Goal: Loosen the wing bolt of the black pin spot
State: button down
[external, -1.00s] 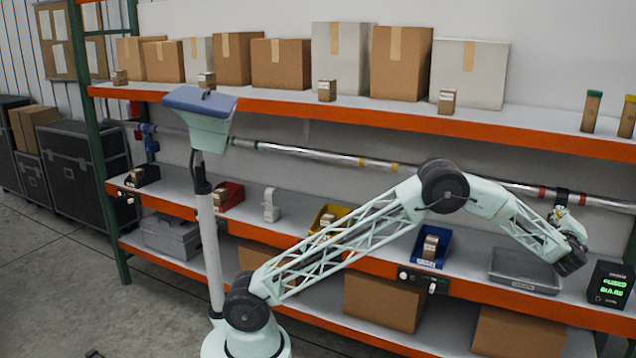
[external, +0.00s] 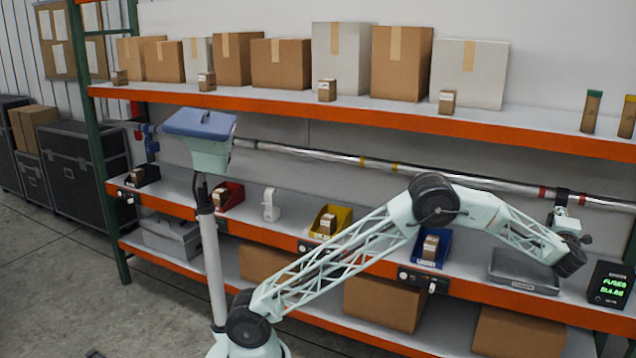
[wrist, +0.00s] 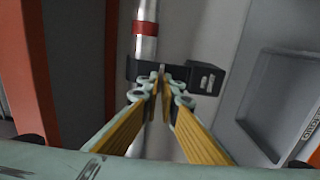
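A black clamp (wrist: 207,78) of the black pin spot sits around the silver pipe (wrist: 146,45), just below a red band in the wrist view. It also shows at the right in the external view (external: 562,194). My gripper (wrist: 160,88) is at the clamp, its yellow-padded fingers drawn nearly together. A thin grey piece, apparently the wing bolt (wrist: 161,69), stands between the fingertips, which seem shut on it. The fingers hide most of it. In the external view my gripper (external: 562,226) is just below the clamp. The lamp body cannot be made out.
A grey tray (external: 525,284) lies below my wrist on the middle shelf. A black display box (external: 609,284) with green text stands to its right. Blue (external: 430,249) and yellow (external: 343,219) bins are farther left. The orange shelf edge (external: 400,121) runs above the pipe.

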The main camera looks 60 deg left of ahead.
dwell(0.4)
jog(key=c, duration=2.9)
grip_release()
jog(key=shift+v, duration=6.05)
